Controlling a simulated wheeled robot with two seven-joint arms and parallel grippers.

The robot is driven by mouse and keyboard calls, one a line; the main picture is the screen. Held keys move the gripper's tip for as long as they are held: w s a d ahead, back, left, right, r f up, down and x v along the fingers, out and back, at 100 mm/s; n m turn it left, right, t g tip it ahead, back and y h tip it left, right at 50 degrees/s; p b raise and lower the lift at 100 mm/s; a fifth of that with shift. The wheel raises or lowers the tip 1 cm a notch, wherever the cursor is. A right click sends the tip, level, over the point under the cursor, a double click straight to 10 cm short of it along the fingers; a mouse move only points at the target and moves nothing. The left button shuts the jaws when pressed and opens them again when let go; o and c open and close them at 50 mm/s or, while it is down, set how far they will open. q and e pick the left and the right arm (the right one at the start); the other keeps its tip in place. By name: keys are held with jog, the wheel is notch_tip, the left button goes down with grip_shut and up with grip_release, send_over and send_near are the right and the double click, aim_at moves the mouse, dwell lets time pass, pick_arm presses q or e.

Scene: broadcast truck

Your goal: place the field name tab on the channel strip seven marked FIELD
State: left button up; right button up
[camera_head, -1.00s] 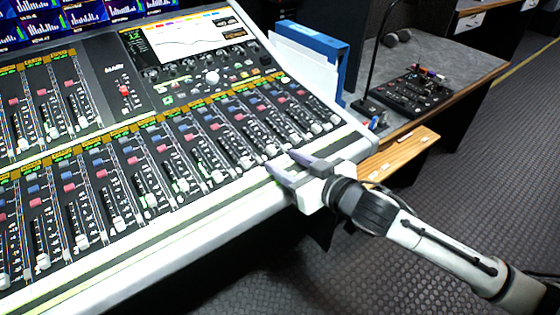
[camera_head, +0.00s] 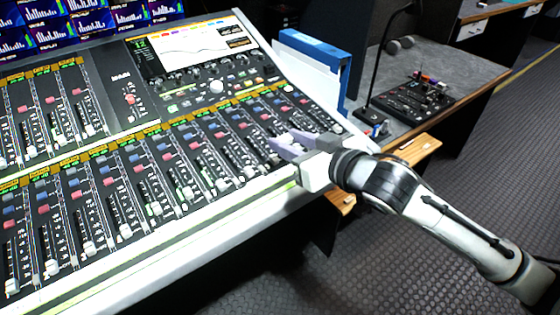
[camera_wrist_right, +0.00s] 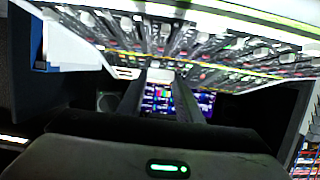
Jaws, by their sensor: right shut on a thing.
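The mixing console (camera_head: 150,255) fills the left and middle of the head view, with channel strips (camera_head: 190,165) in rows of faders, red and blue buttons and yellow labels. The label lettering is too small to read, so I cannot tell which strip is FIELD. My right gripper (camera_head: 283,142) is over the console's lower right faders, its fingers pointing left and up. It is shut on a small piece, taken as the field name tab, which barely shows as a pale patch between the fingertips (camera_wrist_right: 160,76) in the right wrist view. My left gripper is out of view.
A blue binder (camera_head: 335,75) with white sheets stands behind the console's right end. A thin lamp or microphone stem (camera_head: 378,55) and a black control box (camera_head: 412,100) are on the grey side desk (camera_head: 455,70). A wooden ledge (camera_head: 417,149) lies beside the arm.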

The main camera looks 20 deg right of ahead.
jog(key=s+a+r+g+p, duration=0.1)
jog(key=s+a+p, duration=0.15)
jog(key=a, duration=0.35)
jog(key=s+a+r+g+p, duration=0.1)
jog(key=s+a+p, duration=0.15)
jog(key=a, duration=0.45)
jog(key=shift+h, duration=0.3)
jog(key=f, duration=0.5)
jog(key=shift+w+f, duration=0.25)
jog(key=shift+f, duration=0.15)
jog(key=shift+a+f, duration=0.1)
jog(key=shift+f, duration=2.2)
jog(key=shift+b, duration=0.3)
jog(key=o, duration=1)
